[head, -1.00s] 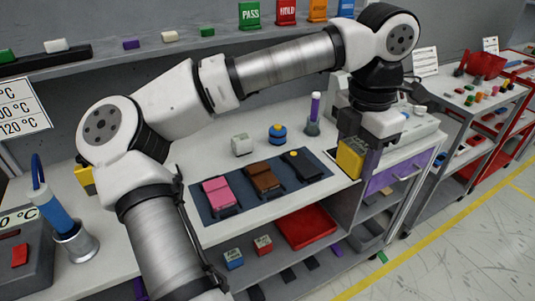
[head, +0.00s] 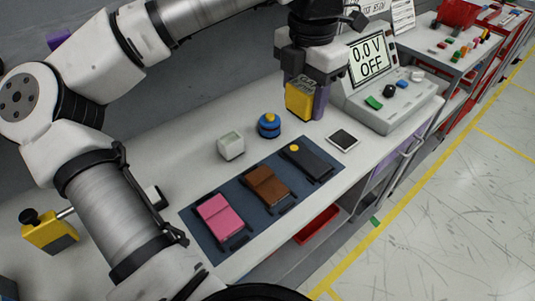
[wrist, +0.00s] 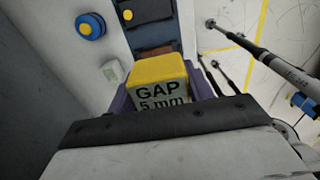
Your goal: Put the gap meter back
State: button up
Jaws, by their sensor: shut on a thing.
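The gap meter (head: 299,101) is a small yellow block with a dark face. In the wrist view it (wrist: 158,80) reads "GAP 5 mm". My gripper (head: 304,92) is shut on it, with purple fingers (wrist: 204,88) on its sides, and holds it over the back of the white bench. A small dark square pad with a pale border (head: 343,140) lies empty on the bench, to the right of and nearer than the gap meter. Whether the block's underside touches anything is hidden.
A blue knob-like object with a yellow top (head: 269,125) and a white box (head: 231,146) stand left of the gripper. A dark mat (head: 204,236) bears pink, brown and black modules. A grey console reading "0.0 V OFF" (head: 392,101) stands at right.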

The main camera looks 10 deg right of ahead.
jog(key=shift+w+f, duration=0.1)
jog(key=shift+f, duration=0.2)
jog(key=p, duration=0.4)
send_near(294, 180)
notch_tip(294, 180, down, 5)
jog(key=shift+f, duration=0.55)
jog(key=shift+f+b, duration=0.2)
jog(key=shift+b, duration=0.25)
jog(key=o, duration=1.2)
jog(key=shift+c, duration=0.2)
jog(key=shift+r, duration=0.15)
